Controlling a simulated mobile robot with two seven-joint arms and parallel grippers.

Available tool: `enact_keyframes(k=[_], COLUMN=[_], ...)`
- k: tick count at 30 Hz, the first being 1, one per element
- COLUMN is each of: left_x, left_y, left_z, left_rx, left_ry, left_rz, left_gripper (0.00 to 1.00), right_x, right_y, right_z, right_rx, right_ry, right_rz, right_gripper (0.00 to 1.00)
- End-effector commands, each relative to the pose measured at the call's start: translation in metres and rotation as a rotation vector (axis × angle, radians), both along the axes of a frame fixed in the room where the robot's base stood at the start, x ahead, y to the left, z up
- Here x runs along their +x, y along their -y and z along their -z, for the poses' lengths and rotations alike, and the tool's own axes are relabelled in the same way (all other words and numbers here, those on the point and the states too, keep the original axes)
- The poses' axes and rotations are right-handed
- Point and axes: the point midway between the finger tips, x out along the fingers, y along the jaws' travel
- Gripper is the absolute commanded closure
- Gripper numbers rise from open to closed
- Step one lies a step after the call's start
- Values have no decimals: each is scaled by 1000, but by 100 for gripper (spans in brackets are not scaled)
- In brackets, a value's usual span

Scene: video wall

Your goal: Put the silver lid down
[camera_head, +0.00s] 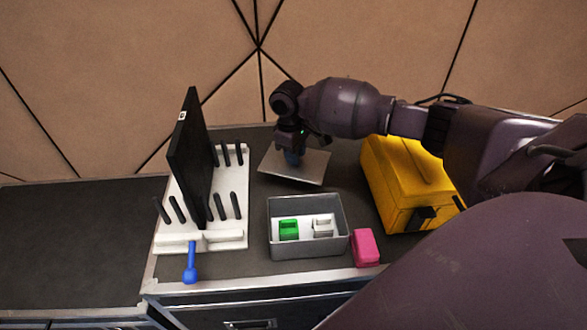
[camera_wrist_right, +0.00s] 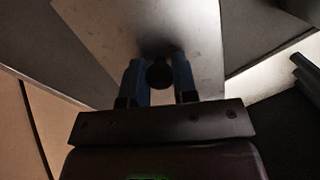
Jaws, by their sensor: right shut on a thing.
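The silver lid (camera_head: 308,170) is a flat grey plate, slightly tilted in the picture, behind the open grey box on the dark worktop. My right gripper (camera_head: 292,158) is over its left part, pointing down. In the right wrist view, the blue fingers (camera_wrist_right: 159,80) are shut on the dark round knob (camera_wrist_right: 160,75) of the lid, and the plate (camera_wrist_right: 190,30) spreads out beyond them. Whether the lid touches the worktop is hard to tell. My left gripper does not show.
The open grey box (camera_head: 306,252) holds a green block (camera_head: 289,229) and a light grey block (camera_head: 323,227). A pink block (camera_head: 365,247) is at its right. A yellow case (camera_head: 405,183) stands right. A white pegged rack (camera_head: 236,180) holds a black panel (camera_head: 185,150); a blue tool (camera_head: 190,265) lies in front.

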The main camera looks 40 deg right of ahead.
Motion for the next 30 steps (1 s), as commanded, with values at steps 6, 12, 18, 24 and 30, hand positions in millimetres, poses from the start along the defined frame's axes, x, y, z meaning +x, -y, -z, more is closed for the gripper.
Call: enact_keyframes(k=[6,12,18,24,30], left_x=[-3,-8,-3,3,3], left_y=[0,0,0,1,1], left_z=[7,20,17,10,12], left_rx=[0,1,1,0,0], left_ry=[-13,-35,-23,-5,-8], left_rz=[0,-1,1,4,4], left_gripper=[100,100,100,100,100], right_x=[0,-1,0,0,0], right_y=[0,0,1,0,0], right_z=[16,50,58,57,60], right_rx=[0,1,-1,0,-1], right_ry=[-3,-6,1,2,1], right_rz=[0,0,1,1,1], right_gripper=[100,100,100,100,61])
